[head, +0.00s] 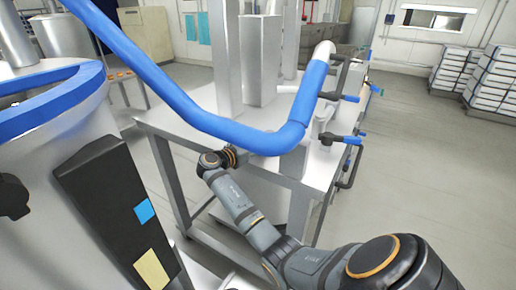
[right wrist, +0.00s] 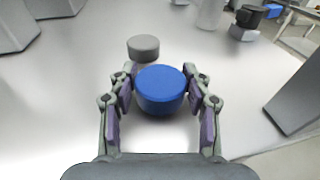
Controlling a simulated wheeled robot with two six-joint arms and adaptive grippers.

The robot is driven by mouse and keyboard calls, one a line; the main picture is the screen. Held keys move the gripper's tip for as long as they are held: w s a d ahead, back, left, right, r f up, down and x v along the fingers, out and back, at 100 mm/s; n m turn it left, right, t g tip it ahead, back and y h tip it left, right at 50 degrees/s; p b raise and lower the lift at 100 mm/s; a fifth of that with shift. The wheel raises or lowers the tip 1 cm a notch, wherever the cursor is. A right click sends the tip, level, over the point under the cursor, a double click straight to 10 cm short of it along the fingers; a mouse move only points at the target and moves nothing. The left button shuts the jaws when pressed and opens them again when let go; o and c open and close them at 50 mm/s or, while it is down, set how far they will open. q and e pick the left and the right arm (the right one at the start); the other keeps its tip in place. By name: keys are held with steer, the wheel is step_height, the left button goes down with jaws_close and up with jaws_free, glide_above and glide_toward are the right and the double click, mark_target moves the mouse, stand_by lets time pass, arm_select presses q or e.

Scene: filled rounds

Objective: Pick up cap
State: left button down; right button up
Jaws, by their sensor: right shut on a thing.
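A blue round cap (right wrist: 161,84) sits between the two fingers of my right gripper (right wrist: 163,98) in the right wrist view. The fingers are shut on its sides. The cap is over or on the pale metal table top (right wrist: 75,90); I cannot tell whether it touches it. In the head view my right arm reaches from the lower right to the table, and its gripper end and the cap are hidden behind the blue pipe. My left gripper is not in view.
A grey round piece (right wrist: 143,46) stands just beyond the cap. A black-topped fitting (right wrist: 250,16) is farther right. In the head view a thick blue pipe (head: 200,115) crosses above the table (head: 165,122). A large metal tank (head: 60,130) stands at left. Stacked white trays (head: 490,80) are far right.

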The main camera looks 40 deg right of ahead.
mark_target(258, 143)
step_height(258, 143, up, 6)
steer(key=shift+r+b, duration=0.1)
steer(key=shift+b, duration=0.5)
steer(key=w+d+b, duration=0.1)
steer(key=d, duration=0.4)
steer(key=w+d+b, duration=0.2)
steer(key=d, duration=0.3)
steer(key=w+d+b, duration=0.1)
steer(key=d, duration=0.5)
steer(key=shift+w+f, duration=0.2)
steer(key=shift+w, duration=0.15)
steer(key=shift+w+d+r+b, duration=0.15)
steer(key=shift+d+b, duration=0.2)
steer(key=shift+d, duration=0.35)
